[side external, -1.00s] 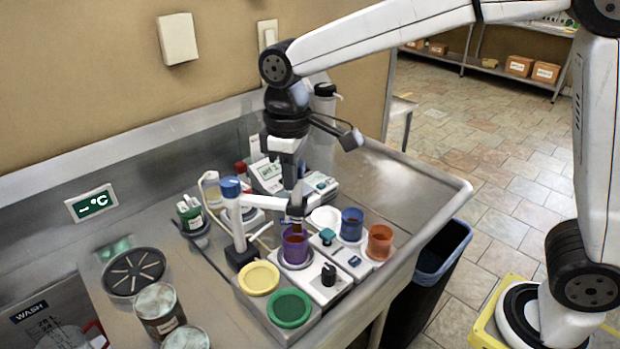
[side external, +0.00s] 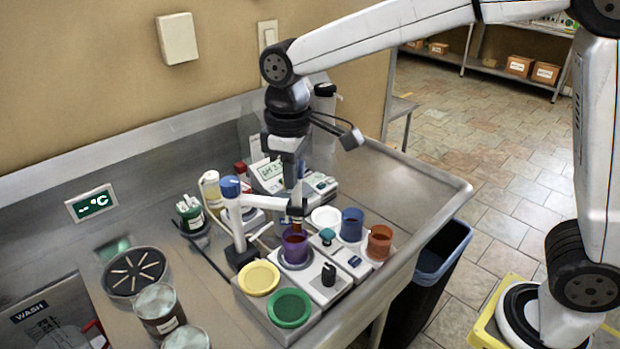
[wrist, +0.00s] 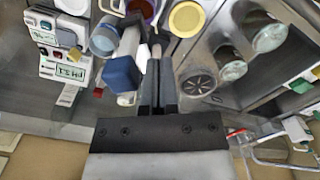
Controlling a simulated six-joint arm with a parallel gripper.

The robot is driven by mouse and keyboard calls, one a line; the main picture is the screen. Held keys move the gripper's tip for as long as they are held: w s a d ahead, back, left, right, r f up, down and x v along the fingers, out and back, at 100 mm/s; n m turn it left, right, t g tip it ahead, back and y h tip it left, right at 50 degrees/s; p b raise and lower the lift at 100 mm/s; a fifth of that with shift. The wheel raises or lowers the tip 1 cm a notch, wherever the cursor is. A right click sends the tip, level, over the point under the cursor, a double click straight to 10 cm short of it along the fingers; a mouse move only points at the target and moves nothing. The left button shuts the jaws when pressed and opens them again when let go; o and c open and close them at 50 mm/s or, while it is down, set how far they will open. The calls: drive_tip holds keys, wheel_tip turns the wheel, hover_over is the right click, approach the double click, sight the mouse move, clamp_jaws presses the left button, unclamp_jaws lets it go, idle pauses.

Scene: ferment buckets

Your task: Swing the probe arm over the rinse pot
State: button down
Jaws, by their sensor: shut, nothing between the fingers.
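The probe arm (side external: 241,214) is a white post with a blue cap and a white crossbar reaching right. It also shows in the wrist view (wrist: 128,42), close to the left of my gripper. The crossbar's outer end is above the purple pot (side external: 295,247); the probe itself is partly hidden there by my gripper. My gripper (side external: 296,204) is shut and empty, pointing down at that outer end; whether it touches the bar is unclear. In the wrist view its fingers (wrist: 158,68) are together. No label shows which pot is the rinse pot; blue (side external: 351,224) and orange (side external: 379,242) pots stand right.
Yellow (side external: 259,278) and green (side external: 289,307) round pieces lie in front of the post. A meter (side external: 268,176) and bottles stand behind. Jars (side external: 159,308) and a slotted black drain (side external: 135,271) are at left. The counter's right end is clear.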

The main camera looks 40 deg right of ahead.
drive_tip(key=shift+w+d, duration=0.35)
drive_tip(key=shift+d, duration=0.35)
drive_tip(key=shift+w+d, duration=0.3)
drive_tip(key=shift+d, duration=0.4)
drive_tip(key=shift+w+d, duration=1.05)
drive_tip(key=shift+d, duration=0.2)
drive_tip(key=shift+w+d, duration=1)
drive_tip(key=shift+w, duration=0.3)
